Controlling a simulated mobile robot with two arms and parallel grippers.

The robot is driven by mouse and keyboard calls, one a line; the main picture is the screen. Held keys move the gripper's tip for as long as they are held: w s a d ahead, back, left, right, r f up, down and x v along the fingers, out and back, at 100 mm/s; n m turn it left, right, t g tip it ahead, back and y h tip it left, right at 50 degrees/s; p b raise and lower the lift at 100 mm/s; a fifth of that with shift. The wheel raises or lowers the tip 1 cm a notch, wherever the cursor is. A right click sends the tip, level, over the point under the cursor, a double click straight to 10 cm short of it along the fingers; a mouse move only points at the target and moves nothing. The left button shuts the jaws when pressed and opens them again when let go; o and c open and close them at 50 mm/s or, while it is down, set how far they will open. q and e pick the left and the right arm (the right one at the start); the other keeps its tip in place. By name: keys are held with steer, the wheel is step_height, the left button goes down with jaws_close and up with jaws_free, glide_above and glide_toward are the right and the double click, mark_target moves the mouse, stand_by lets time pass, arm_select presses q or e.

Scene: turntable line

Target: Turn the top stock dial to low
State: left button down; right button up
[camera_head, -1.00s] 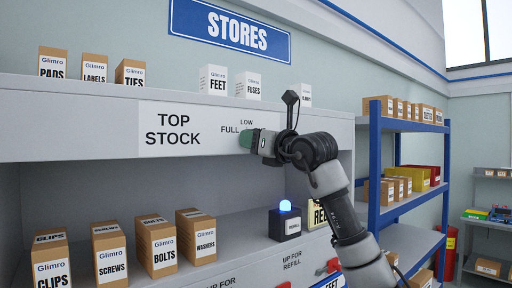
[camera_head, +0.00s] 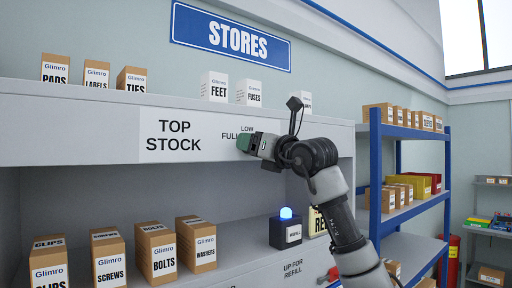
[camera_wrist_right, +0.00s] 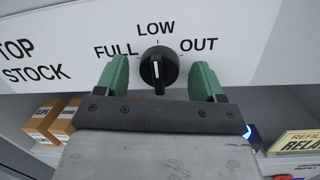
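The top stock dial (camera_wrist_right: 158,68) is a round black knob with a white line, on the white panel labelled FULL, LOW and OUT. The line runs vertically in the right wrist view, lined up with the LOW label (camera_wrist_right: 155,29) above the knob. My right gripper (camera_wrist_right: 160,80) is open, with one green finger on each side of the knob and visible gaps between. In the head view the right gripper (camera_head: 244,142) is at the panel just below LOW and hides the dial. My left gripper is not in view.
The TOP STOCK label (camera_head: 174,135) is left of the dial on the shelf front (camera_head: 70,130). Small boxes stand on the shelf above. Several brown boxes and a refill box with a lit blue lamp (camera_head: 286,212) stand below. A blue rack (camera_head: 375,170) is at the right.

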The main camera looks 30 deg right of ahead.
steer(key=shift+f, duration=0.15)
steer(key=s+d+f+b, duration=0.1)
steer(key=s+b, duration=0.4)
steer(key=s, duration=0.5)
steer(key=shift+s+d+f, duration=0.2)
steer(key=shift+s+f, duration=0.05)
steer(key=shift+s, duration=0.05)
